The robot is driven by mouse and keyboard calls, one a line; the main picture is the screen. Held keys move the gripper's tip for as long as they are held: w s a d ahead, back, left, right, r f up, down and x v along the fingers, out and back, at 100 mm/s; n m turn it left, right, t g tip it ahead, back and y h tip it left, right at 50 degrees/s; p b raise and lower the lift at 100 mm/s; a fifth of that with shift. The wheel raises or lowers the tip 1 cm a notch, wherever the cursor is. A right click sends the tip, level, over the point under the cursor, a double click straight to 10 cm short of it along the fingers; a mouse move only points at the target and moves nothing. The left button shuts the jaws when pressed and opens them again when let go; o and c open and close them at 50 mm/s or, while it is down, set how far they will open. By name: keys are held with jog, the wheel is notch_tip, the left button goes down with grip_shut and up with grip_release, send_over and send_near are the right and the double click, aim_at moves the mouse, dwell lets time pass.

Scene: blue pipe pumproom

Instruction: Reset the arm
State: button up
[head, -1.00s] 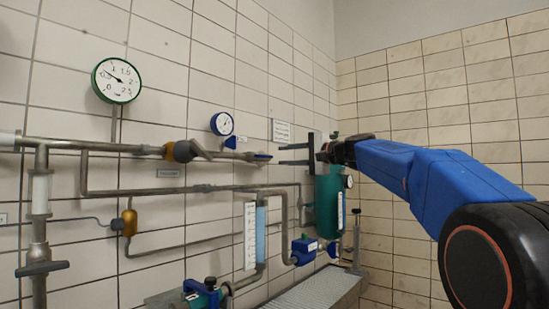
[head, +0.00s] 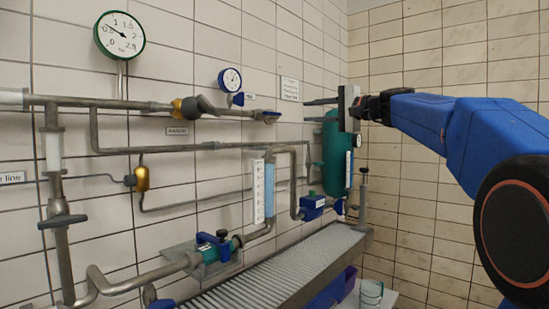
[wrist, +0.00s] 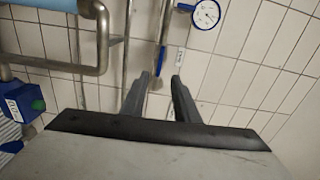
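My gripper (head: 309,110) reaches in from the right on my blue arm (head: 430,118). Its two dark fingers point left toward the tiled wall, in front of the upper part of a green tank (head: 334,160). In the wrist view my gripper (wrist: 160,78) has its fingers spread apart with nothing between them. Wall, a valve handle and part of a pipe show beyond the gap. The gripper appears clear of the pipes, though its exact distance from the wall is hard to tell.
Pipes (head: 220,146) run along the wall on the left. A large gauge (head: 119,35), a small gauge (head: 230,79) and a sight tube (head: 269,186) are on it. A grated channel (head: 280,265) runs below, with a bucket (head: 371,294) beyond. The tiled right wall is bare.

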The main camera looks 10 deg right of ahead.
jog(key=s+a+f+n+g+h, duration=0.2)
jog(key=s+a+f, duration=0.1)
jog(key=s+f, duration=0.55)
jog(key=s+a+f+n+g+h, duration=0.1)
jog(key=s+a+f+g, duration=0.3)
jog(key=f, duration=0.7)
jog(key=s+a+f+n+h, duration=0.2)
jog(key=s+f, duration=0.5)
jog(key=f, duration=0.3)
jog(key=s+d+f+n+g+h, duration=0.2)
jog(key=s+d+f, duration=0.1)
jog(key=s+f, duration=0.8)
jog(key=s+d+f+n+g+h, duration=0.1)
jog(key=s+d+f+n+h, duration=0.2)
jog(key=s+f, duration=0.8)
notch_tip(320, 180, down, 4)
jog(key=shift+s+d+f+g+h, duration=0.1)
jog(key=shift+s+d+g+h, duration=0.1)
jog(key=shift+g+h, duration=0.15)
